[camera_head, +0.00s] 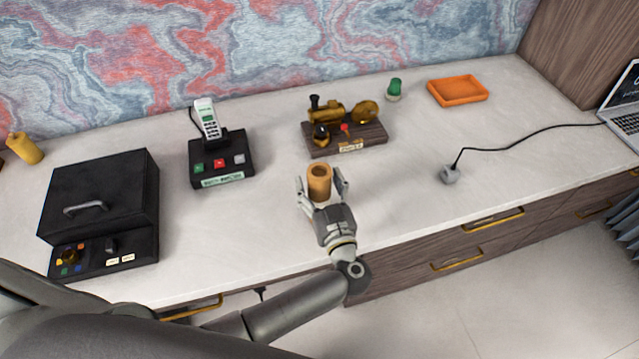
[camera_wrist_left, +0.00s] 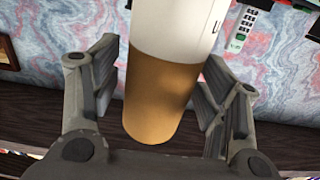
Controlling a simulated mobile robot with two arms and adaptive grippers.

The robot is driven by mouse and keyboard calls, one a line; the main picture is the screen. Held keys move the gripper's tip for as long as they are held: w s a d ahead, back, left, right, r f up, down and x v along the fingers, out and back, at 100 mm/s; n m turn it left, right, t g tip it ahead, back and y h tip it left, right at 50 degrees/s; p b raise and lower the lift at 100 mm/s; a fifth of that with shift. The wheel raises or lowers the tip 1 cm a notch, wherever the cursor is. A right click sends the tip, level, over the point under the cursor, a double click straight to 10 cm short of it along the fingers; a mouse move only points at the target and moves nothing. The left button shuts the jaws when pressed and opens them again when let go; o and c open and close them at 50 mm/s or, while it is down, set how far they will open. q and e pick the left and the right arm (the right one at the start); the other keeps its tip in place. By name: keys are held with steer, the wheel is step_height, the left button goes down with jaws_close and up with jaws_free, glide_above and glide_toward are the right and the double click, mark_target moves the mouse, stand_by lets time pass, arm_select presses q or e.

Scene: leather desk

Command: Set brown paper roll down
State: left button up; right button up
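The brown paper roll (camera_head: 319,183) is an upright tan cylinder with an open top, near the front of the white desk, in the head view. My left gripper (camera_head: 322,186) reaches it from the front, with one finger on each side. In the left wrist view the roll (camera_wrist_left: 160,98) is between the spread fingers (camera_wrist_left: 160,88), with gaps visible on both sides. Its part at the top of that view looks white. Whether its base touches the desk is hidden by the gripper. My right gripper is not in view.
A wooden stand with brass parts (camera_head: 347,141) is behind the roll. A black phone base (camera_head: 221,163) and a black box (camera_head: 100,195) are to the left. An orange tray (camera_head: 458,91), a green object (camera_head: 394,88) and a cabled grey plug (camera_head: 449,174) are to the right. Desk space right of the roll is clear.

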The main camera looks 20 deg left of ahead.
arm_select(q)
steer(key=b+v, duration=0.2)
steer(key=v, duration=1)
steer(key=shift+r, duration=0.15)
stand_by(0.3)
